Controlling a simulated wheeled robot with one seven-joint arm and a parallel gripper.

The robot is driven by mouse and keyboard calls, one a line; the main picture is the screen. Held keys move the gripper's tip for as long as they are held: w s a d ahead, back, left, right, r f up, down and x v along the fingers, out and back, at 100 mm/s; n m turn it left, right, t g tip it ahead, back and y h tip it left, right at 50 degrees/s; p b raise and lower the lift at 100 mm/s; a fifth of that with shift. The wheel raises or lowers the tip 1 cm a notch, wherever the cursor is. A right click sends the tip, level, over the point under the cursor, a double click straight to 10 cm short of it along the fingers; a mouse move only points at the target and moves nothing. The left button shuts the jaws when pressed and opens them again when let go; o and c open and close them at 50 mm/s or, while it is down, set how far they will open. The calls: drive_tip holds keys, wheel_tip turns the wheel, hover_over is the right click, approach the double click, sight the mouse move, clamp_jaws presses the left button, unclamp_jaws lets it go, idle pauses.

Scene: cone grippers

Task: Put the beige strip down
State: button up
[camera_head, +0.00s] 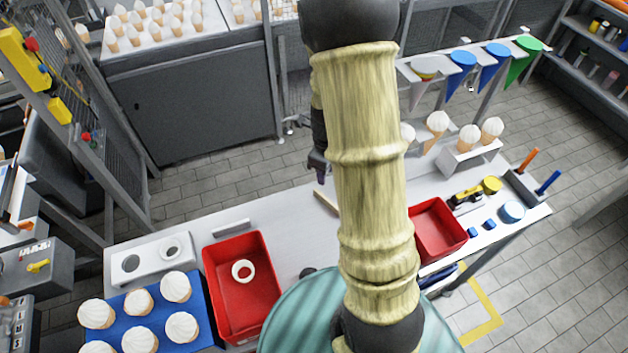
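A thin beige strip (326,202) shows beside my arm, over the white table (285,214). It slants down to the right, and its lower right end meets my arm's outline, so part of it may be hidden. It appears to lie flat on the table. My gripper (320,178) is dark with a purplish tip and points down just above the strip's upper left end in the picture. A small gap seems to separate the two. My arm hides part of the gripper, and its finger opening cannot be made out.
A red bin (211,280) holding a white ring (243,270) stands left, near a blue tray (205,315) of cones. A grey bar (231,228) lies behind the bin. Another red bin (436,232) and a cone holder (470,157) stand right. Bare table shows around the strip.

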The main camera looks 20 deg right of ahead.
drive_tip(key=s+a+r+n+t, duration=0.1)
drive_tip(key=s+a+r+n, duration=0.3)
drive_tip(key=n, duration=1)
drive_tip(key=s+a+r+n+t, duration=0.1)
drive_tip(key=s+a+r+n, duration=0.3)
drive_tip(key=n, duration=0.9)
drive_tip(key=shift+s+a+r+n, duration=0.15)
drive_tip(key=shift+s+r+n, duration=0.25)
drive_tip(key=shift+s+r, duration=0.45)
